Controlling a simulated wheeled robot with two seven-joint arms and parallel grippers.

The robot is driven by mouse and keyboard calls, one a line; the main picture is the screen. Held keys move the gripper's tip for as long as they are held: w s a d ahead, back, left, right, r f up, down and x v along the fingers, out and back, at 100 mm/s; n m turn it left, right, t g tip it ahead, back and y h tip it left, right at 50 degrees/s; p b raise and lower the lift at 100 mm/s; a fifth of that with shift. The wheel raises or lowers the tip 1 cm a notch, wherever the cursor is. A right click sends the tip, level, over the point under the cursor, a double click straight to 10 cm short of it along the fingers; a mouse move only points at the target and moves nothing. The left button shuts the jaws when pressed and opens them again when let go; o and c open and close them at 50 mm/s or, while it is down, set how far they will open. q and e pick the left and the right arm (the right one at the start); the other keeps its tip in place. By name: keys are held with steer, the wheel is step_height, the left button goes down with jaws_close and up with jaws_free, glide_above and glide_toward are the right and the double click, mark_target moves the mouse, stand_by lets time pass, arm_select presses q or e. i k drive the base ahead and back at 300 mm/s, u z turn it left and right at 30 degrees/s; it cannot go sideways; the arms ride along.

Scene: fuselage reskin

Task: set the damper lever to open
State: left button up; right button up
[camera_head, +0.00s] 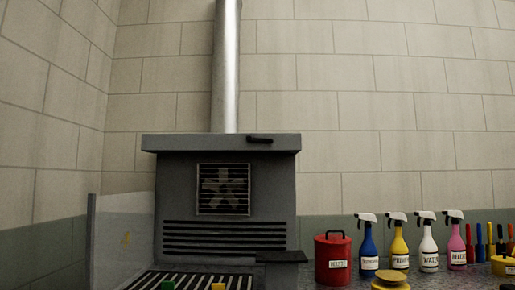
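A small black lever (260,138) sits at the right part of the front edge of a grey hood (190,143). It lies nearly level, tilting slightly down to the right. It looks like the damper lever, but no open or closed marking is readable. A shiny metal duct (226,70) rises from the hood up the wall. Neither of my grippers is in view.
The grey cabinet has a fan grille (223,189) and slots. A clear panel (122,240) stands left. A dark ledge (281,256) juts out lower right. A red can (333,258) and several spray bottles (368,248) stand right. Space before the lever looks clear.

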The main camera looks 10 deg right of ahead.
mark_target(249, 137)
steer(key=u, duration=0.4)
steer(key=i, duration=0.45)
steer(key=u, duration=0.7)
steer(key=i, duration=0.75)
steer(key=z, duration=0.2)
